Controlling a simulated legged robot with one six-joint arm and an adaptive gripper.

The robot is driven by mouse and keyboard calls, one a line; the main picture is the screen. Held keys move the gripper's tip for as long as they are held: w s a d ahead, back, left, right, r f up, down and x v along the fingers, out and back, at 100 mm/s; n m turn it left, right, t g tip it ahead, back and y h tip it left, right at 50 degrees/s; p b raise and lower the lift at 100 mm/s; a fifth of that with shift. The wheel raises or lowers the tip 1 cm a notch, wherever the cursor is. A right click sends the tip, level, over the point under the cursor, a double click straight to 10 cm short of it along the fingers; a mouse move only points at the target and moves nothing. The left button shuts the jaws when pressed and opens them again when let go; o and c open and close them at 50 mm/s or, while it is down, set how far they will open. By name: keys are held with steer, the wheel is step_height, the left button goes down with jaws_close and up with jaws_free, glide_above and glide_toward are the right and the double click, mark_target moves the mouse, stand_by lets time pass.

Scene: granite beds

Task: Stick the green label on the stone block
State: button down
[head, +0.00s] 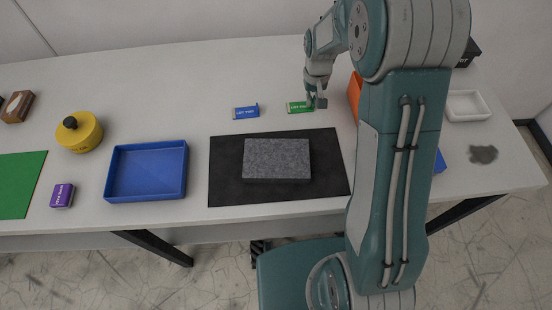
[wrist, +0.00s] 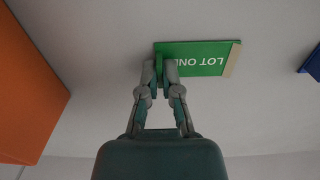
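The green label (head: 300,106) lies on the white table behind the dark mat. In the wrist view the label (wrist: 205,60) shows white lettering and a pale strip along its right edge. My gripper (head: 316,103) is at the label's right end in the head view. In the wrist view my gripper (wrist: 160,67) has its fingertips close together, with a narrow green part of the label between them. The label looks still at table level. The grey speckled stone block (head: 276,159) lies flat on the black mat (head: 226,180), in front of the label, its top bare.
A blue label (head: 246,112) lies left of the green one. A blue tray (head: 147,196), yellow round object (head: 79,132), purple box (head: 62,195) and green mat (head: 20,185) stand farther left. An orange object (head: 354,95) is close right of my gripper. A white tray (head: 467,106) is at right.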

steer(key=shift+d+r, duration=0.25)
steer(key=shift+r, duration=0.65)
steer(key=shift+d+r, duration=0.25)
steer(key=shift+r, duration=0.65)
stand_by(0.9)
step_height(320, 180, up, 5)
stand_by(0.9)
